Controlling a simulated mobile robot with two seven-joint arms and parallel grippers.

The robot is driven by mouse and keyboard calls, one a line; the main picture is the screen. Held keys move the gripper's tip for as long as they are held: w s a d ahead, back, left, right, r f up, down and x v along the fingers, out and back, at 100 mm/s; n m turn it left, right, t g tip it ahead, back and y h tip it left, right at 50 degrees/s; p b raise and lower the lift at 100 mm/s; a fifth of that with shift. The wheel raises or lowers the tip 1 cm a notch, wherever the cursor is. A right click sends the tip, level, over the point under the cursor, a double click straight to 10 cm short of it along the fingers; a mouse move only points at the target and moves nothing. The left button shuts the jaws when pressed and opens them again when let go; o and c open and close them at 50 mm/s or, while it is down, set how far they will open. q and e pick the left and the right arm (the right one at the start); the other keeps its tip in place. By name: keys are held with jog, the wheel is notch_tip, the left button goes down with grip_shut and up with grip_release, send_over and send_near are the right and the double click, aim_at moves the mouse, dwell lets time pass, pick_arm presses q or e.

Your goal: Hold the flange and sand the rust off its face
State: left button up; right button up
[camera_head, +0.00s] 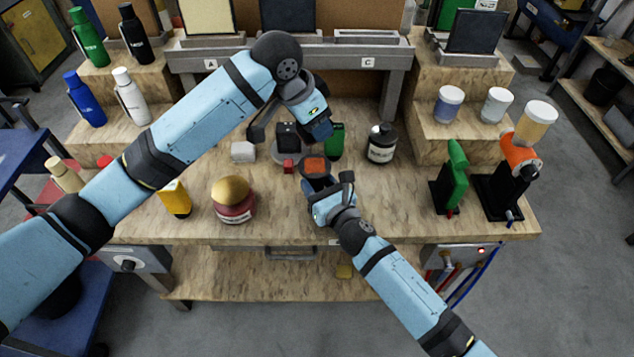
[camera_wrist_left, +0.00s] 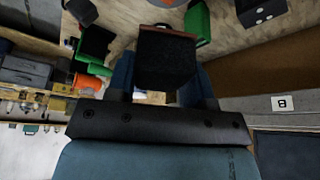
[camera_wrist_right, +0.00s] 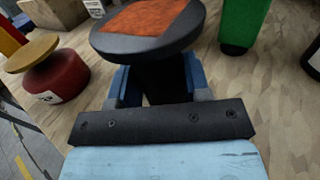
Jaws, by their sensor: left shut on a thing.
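The flange is a dark disc with an orange-brown rusty face (camera_head: 314,165). It fills the top of the right wrist view (camera_wrist_right: 150,22), face up. My right gripper (camera_head: 322,188) is shut on the dark neck under the disc and holds it above the table. My left gripper (camera_head: 318,128) is shut on a black sanding block (camera_wrist_left: 166,62) with a brown edge, seen between its fingers in the left wrist view. The left gripper is just behind and above the flange. In the head view the block is mostly hidden, and I see no clear contact with the rust.
A black bottle (camera_head: 381,146) and a green object (camera_head: 335,141) stand close by. A gold-topped red pot (camera_head: 233,205) is front left, green and orange stands (camera_head: 453,178) right.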

aim_at(329, 165)
pick_arm(q)
jog(key=m+g, duration=0.1)
jog(key=m, duration=0.3)
jog(key=shift+f+m+g, duration=0.3)
jog(key=shift+f+g, duration=0.05)
jog(key=shift+g, duration=0.05)
jog(key=m+g, duration=0.1)
jog(key=m, duration=0.3)
jog(key=shift+f+g, duration=0.15)
jog(key=shift+g, duration=0.25)
jog(key=d, duration=0.3)
jog(key=shift+d, duration=0.1)
jog(key=shift+f, duration=3.8)
jog(key=shift+a+f, duration=0.2)
jog(key=shift+a, duration=0.5)
jog(key=shift+s+a, duration=0.1)
jog(key=shift+a, duration=2.4)
jog(key=shift+d, duration=3.15)
jog(key=shift+r, duration=4.05)
